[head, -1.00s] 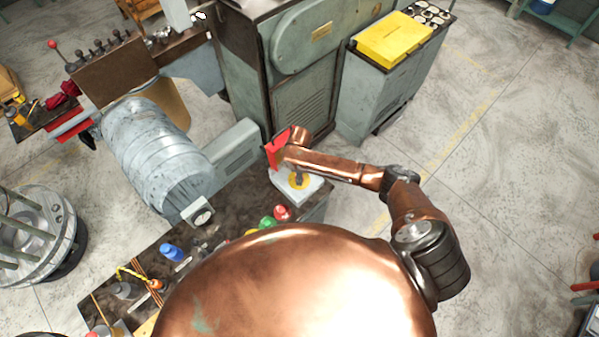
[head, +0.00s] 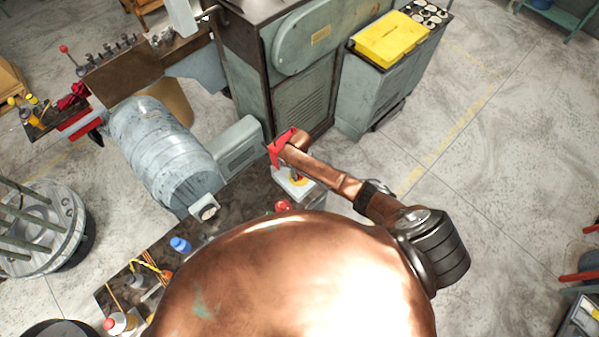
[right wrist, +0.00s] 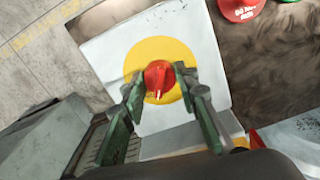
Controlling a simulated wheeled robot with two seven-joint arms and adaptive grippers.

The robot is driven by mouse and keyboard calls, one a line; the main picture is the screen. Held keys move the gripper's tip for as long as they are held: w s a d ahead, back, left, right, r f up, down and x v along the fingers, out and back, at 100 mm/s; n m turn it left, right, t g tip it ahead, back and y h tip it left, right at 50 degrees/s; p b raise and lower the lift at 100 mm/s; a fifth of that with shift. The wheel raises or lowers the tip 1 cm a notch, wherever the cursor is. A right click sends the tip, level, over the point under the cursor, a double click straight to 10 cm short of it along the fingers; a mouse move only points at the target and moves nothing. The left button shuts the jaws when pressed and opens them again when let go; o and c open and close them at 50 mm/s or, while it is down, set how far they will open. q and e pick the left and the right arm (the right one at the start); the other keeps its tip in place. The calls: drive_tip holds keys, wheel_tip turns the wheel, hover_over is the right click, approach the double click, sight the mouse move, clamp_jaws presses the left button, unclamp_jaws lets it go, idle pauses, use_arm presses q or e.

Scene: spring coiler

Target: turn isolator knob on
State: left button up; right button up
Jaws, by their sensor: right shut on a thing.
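The isolator is a pale grey box with a round yellow plate and a red knob. Its box (head: 289,186) stands at the bench's far right corner in the head view, partly covered by my right arm. In the right wrist view the box (right wrist: 200,45) fills the middle, with the yellow plate (right wrist: 144,56) and red knob (right wrist: 159,77) clear to see. The knob's white mark points down in that picture. My right gripper (right wrist: 159,82) has one finger on each side of the knob and is shut on it. My left gripper is not in view.
A red button (right wrist: 240,7) sits close to the box, with a green one at the picture's edge. The grey motor (head: 165,150) lies left of the box, and the machine cabinet (head: 300,95) stands behind it.

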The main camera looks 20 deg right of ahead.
drive_tip(key=shift+w+m, duration=0.1)
drive_tip(key=shift+m, duration=1.2)
drive_tip(key=shift+r, duration=0.1)
drive_tip(key=o, duration=1.1)
drive_tip(key=shift+o, duration=0.2)
wheel_tip(320, 180, up, 12)
